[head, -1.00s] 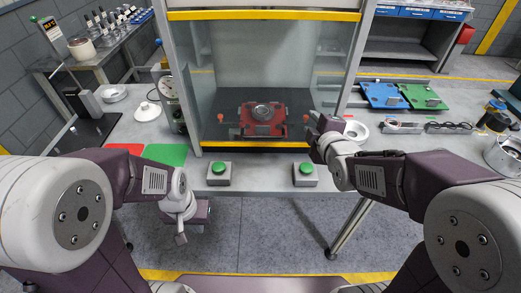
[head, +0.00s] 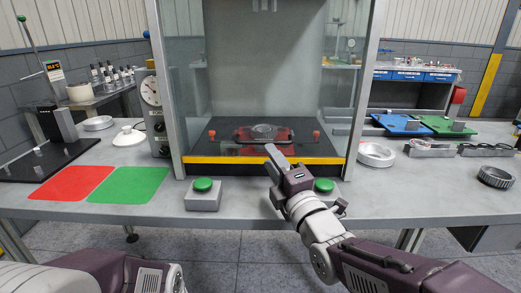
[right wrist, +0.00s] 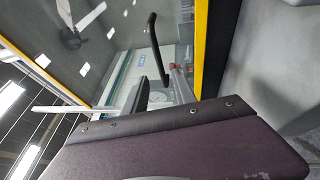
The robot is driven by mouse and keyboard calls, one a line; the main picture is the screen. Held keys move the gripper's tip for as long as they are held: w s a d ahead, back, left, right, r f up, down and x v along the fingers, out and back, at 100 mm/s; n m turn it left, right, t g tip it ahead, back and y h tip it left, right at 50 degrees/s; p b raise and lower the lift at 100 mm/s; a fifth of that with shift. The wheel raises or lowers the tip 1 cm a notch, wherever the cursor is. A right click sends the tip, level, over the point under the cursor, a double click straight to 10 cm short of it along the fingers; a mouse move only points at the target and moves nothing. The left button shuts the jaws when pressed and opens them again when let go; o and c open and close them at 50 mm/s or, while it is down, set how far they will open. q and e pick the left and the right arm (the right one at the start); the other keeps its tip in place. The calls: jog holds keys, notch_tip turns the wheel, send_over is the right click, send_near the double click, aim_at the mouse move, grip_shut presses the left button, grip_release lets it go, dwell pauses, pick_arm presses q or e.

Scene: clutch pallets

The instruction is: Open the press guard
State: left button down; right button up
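The press guard (head: 262,85) is a clear panel across the front of the press, with a yellow bar (head: 225,160) along its bottom edge. It is down. A dark handle bar (head: 248,139) crosses low in front of the red fixture (head: 285,137) behind the panel; the handle also shows in the right wrist view (right wrist: 158,50). My right gripper (head: 275,157) is at the guard's lower front, close to the handle's right part. Its fingers look apart in the right wrist view (right wrist: 162,92); whether the handle lies between them is unclear. My left gripper is out of view.
Two green buttons stand on the bench front, the left one (head: 203,185) clear and the right one (head: 324,185) beside my right gripper. Red (head: 72,183) and green (head: 130,184) mats lie left. A metal ring (head: 376,154) and blue (head: 396,123) and green pallets (head: 445,125) are right.

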aim_at(260, 143)
jog(key=x, duration=0.7)
jog(key=shift+w+a, duration=0.1)
jog(key=shift+w, duration=0.3)
grip_shut()
dwell(0.8)
